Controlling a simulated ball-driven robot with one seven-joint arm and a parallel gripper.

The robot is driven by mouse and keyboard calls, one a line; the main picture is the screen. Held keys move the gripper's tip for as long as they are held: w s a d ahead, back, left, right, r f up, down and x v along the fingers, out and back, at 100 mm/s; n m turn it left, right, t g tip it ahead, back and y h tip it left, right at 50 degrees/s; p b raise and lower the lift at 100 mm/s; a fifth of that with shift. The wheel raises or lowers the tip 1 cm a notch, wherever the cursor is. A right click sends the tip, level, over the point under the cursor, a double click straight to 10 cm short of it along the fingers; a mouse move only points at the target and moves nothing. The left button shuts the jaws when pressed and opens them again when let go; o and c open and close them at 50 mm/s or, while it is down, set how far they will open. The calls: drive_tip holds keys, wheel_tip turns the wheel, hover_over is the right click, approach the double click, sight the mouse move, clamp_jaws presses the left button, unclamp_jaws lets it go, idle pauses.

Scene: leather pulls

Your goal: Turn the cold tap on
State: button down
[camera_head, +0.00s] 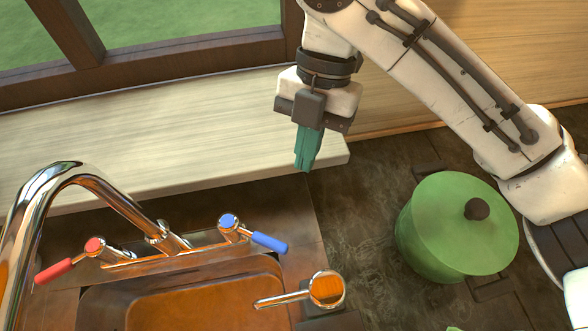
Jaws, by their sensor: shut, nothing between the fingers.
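The cold tap (268,242) has a blue lever that points to the right and slightly down, with a blue cap (228,221) at its chrome pivot. The hot tap (55,271) has a red lever that points left, on the other side of the curved chrome spout (75,180). My gripper (304,166) points down with its green fingers shut and empty. In the picture it is above and to the right of the blue lever, apart from it, near the right end of the wooden sill.
A copper-coloured sink basin (200,300) lies below the taps. A chrome fitting with a handle (326,289) stands at its right. A green lidded pot (450,235) sits on the dark counter (350,220) to the right. The pale sill (130,130) runs behind the taps under the window.

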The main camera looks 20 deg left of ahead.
sight(252, 234)
drive_tip(key=x, duration=0.9)
drive_tip(key=shift+f, duration=0.1)
drive_tip(key=shift+s+p, duration=0.8)
drive_tip(key=shift+s, duration=1.25)
drive_tip(key=shift+a, duration=0.1)
